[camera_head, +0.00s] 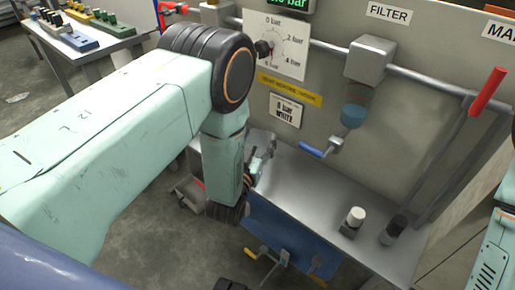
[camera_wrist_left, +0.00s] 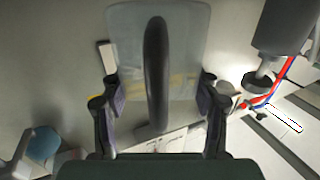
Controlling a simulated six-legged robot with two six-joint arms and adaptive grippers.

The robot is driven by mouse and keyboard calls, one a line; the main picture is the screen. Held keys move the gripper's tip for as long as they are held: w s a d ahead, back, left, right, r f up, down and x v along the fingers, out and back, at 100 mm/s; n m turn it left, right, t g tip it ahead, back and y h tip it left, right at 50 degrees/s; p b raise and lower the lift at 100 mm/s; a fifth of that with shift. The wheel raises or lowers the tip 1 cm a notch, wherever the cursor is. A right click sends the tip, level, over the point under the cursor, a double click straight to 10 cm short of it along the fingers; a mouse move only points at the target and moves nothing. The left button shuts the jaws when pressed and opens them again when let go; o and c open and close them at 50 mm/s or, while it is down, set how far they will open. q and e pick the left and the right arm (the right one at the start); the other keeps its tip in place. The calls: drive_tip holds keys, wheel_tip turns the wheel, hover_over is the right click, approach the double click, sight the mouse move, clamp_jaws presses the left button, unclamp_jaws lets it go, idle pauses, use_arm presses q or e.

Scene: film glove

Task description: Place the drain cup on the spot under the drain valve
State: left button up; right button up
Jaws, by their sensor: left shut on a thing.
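My left gripper (camera_head: 262,160) is beside the panel, above the left end of the metal bench, partly behind my own arm. In the left wrist view its two fingers (camera_wrist_left: 158,103) close on either side of a pale, see-through drain cup (camera_wrist_left: 190,55) with a dark curved handle. My right gripper is out of view.
The metal bench (camera_head: 315,195) is bare under the valve. A white-topped piece (camera_head: 355,216) and a black-topped piece (camera_head: 394,228) stand at its front right. A red-handled lever (camera_head: 486,92) juts out at the right. A side table (camera_head: 85,45) holds coloured blocks.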

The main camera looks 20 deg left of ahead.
use_arm(q)
wheel_tip(320, 180, down, 2)
drive_tip(key=shift+w+f, duration=0.1)
drive_tip(key=shift+f+b, duration=0.1)
drive_tip(key=shift+b, duration=0.25)
drive_tip(key=o, duration=1.1)
drive_tip(key=shift+o, duration=0.3)
